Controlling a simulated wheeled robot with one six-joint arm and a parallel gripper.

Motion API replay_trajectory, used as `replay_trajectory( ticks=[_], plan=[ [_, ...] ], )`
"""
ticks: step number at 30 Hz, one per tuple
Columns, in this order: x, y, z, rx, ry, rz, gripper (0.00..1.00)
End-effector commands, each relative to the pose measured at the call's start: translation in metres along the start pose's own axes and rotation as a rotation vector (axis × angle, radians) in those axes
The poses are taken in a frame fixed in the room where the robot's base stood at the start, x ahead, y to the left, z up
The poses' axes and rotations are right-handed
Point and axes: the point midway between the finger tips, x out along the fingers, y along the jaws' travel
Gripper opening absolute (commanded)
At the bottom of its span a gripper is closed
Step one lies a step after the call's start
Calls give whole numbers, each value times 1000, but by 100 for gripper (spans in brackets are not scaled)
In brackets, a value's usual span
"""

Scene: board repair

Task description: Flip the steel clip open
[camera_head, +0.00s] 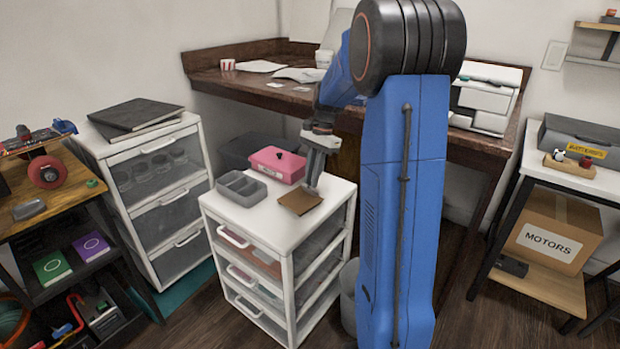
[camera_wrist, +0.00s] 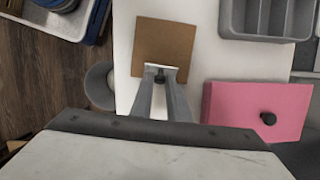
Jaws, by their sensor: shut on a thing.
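A flat brown board (camera_head: 299,201) lies on the white top of a small drawer unit; it also shows in the wrist view (camera_wrist: 165,35). My gripper (camera_head: 312,184) reaches down to the board's edge. In the wrist view my gripper's fingertips (camera_wrist: 160,78) are close together at the board's near edge. They are shut on a small dark piece with a pale metal strip beside it, which looks like the steel clip (camera_wrist: 160,69). The fingers partly hide it, and its angle cannot be told. In the head view the clip is too small to make out.
A grey divided tray (camera_head: 241,188) and a pink box (camera_head: 277,164) with a black knob stand on the same unit, close to the board. A grey bin (camera_head: 349,298) stands on the floor beside the unit. Part of the white top (camera_head: 268,222) is bare.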

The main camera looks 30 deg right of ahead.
Motion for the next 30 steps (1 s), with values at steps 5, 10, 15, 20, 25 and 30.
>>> replay_trajectory(
  ticks=[5,10,15,20,25,30],
  plan=[
    [0,0,-10,3,-143,0,0],
    [1,0,-16,2,-260,0,0],
    [2,0,-20,1,-346,-1,0],
    [3,0,-22,1,-395,0,0],
    [3,0,-23,0,-415,0,0],
    [3,0,-23,0,-419,0,0]
  ],
)
